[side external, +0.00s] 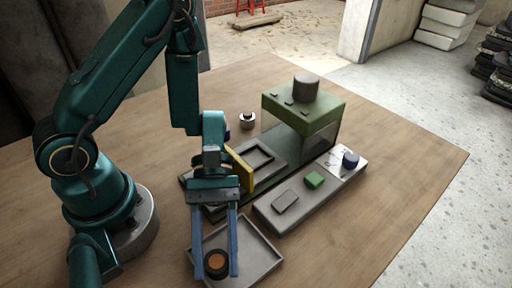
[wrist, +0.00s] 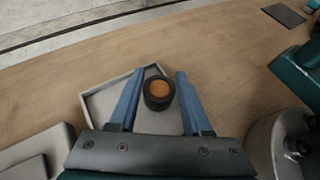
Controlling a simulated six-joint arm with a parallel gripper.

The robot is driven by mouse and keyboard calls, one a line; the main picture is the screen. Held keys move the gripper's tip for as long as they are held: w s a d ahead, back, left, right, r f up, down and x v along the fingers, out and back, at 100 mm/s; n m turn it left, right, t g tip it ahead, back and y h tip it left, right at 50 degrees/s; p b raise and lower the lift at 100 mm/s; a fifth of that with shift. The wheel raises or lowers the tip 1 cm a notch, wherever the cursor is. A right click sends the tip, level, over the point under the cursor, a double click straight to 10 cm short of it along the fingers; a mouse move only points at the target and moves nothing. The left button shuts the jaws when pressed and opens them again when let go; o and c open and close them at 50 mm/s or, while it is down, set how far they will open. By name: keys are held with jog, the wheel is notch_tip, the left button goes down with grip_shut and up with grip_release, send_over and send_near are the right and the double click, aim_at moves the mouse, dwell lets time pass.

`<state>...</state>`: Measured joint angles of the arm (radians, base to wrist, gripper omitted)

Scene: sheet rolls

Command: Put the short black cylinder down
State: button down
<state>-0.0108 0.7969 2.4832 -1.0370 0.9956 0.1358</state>
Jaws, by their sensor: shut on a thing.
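The short black cylinder (side external: 217,264) has an orange-brown round top and is upright between my blue fingers. My gripper (side external: 215,272) is shut on it, pointing down. In the wrist view the cylinder (wrist: 158,92) sits between the fingertips (wrist: 160,76). A shallow grey tray (side external: 268,262) lies beneath and around it in the side view; it also shows in the wrist view (wrist: 97,106). The cylinder is over the tray's near left part in the side view. I cannot tell whether its underside touches the tray.
Behind the tray stands a green machine (side external: 300,112) with a dark cylinder on top. A grey panel (side external: 270,212) carries a green block (side external: 314,180) and a dark blue knob (side external: 350,159). A yellow plate (side external: 240,172) stands close to my gripper. Table to the right is clear.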

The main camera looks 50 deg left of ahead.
jog(key=shift+c, duration=1.7)
grip_release()
jog(key=shift+f, duration=0.1)
